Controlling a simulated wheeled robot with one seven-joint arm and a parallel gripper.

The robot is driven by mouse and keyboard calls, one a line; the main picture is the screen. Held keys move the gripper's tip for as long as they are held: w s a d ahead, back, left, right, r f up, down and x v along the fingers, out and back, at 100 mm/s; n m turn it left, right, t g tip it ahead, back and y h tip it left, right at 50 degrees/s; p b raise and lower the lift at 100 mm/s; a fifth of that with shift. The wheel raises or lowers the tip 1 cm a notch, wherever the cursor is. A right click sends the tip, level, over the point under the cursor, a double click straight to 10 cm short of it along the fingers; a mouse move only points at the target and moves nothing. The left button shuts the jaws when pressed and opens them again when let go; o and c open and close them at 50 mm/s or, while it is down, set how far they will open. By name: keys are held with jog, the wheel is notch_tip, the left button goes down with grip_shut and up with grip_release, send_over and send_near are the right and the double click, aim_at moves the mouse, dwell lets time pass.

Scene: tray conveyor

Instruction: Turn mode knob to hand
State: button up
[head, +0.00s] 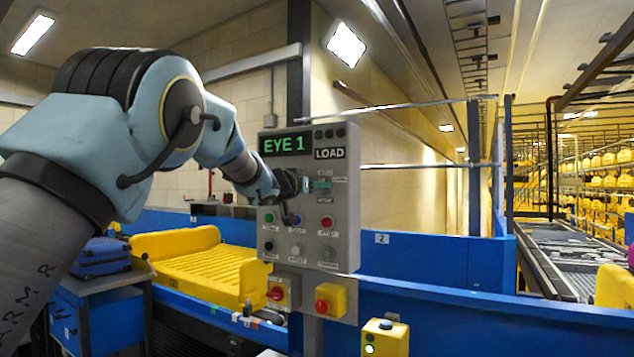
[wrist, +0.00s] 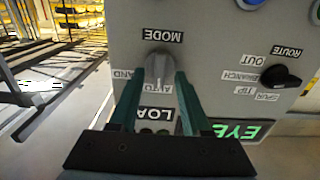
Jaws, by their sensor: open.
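The mode knob (wrist: 158,62) is a grey knob on the grey control panel (head: 343,215), beside the MODE label in the wrist view, which shows the panel upside down. Its handle runs down the picture toward the AUTO label (wrist: 153,87). The HAND label (wrist: 122,74) is partly hidden behind a finger. My gripper (wrist: 159,77) is open, its teal fingers on either side of the knob; I cannot tell whether they touch it.
A black route knob (wrist: 281,76) sits beside the mode knob. The panel's display (head: 286,143) reads EYE 1, next to a LOAD sign. Several push buttons are below. A yellow tray (head: 205,268) lies on the conveyor behind; a blue barrier (head: 440,265) runs to the right.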

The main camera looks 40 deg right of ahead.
jog(key=shift+d, duration=0.2)
grip_shut()
dwell(0.3)
